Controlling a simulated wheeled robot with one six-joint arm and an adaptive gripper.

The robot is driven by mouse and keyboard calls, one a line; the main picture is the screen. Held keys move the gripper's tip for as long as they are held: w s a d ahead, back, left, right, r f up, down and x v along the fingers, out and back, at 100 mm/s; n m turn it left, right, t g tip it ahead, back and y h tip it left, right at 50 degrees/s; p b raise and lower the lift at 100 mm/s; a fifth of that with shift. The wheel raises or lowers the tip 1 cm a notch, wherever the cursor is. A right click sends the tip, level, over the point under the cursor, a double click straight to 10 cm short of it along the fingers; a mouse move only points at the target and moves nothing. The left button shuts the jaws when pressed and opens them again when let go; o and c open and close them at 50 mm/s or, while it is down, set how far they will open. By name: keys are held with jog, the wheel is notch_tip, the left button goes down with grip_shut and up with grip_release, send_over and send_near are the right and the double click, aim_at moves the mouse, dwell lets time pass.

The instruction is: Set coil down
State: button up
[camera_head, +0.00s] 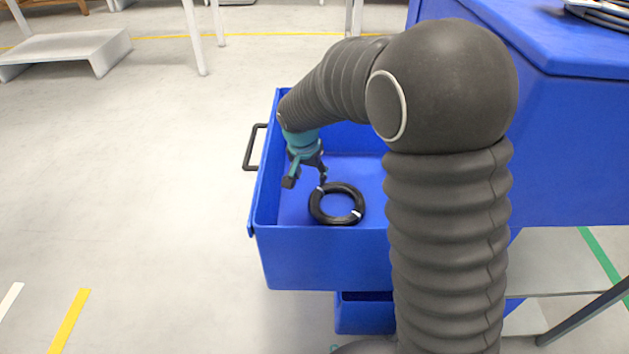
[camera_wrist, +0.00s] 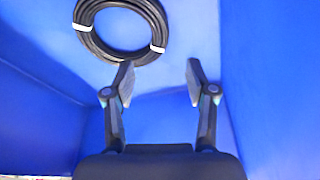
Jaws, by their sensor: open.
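A black cable coil (camera_head: 316,209) with pale bands lies flat on the floor of an open blue drawer (camera_head: 325,258). In the wrist view the coil (camera_wrist: 84,38) is at the top left, partly cut off by the frame edge. My gripper (camera_head: 306,182) is inside the drawer, just behind and to the left of the coil in the head view. In the wrist view my gripper (camera_wrist: 160,82) has its fingers spread wide with nothing between them. The left fingertip appears close to the coil's lower edge; whether they touch is unclear.
The drawer has a dark handle (camera_head: 255,148) on its left side. The blue cabinet (camera_head: 560,150) stands right of it, with another coil (camera_head: 600,14) on top. My arm hides part of the drawer. Open floor lies left, with a pale step (camera_head: 65,48) farther back.

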jog(key=s+d+r+n+t, duration=0.1)
jog(key=s+d+r, duration=1.1)
jog(key=r, duration=0.1)
jog(key=s+d+r+n+t, duration=0.1)
jog(key=s+d, duration=0.2)
jog(key=s, duration=0.5)
jog(key=s+d+r+n+y, duration=0.1)
jog(key=s+d, duration=0.2)
jog(key=s, duration=0.5)
jog(key=shift+s+n+t, duration=0.2)
jog(key=shift+n+t, duration=0.1)
jog(key=shift+t, duration=0.1)
jog(key=shift+r, duration=0.1)
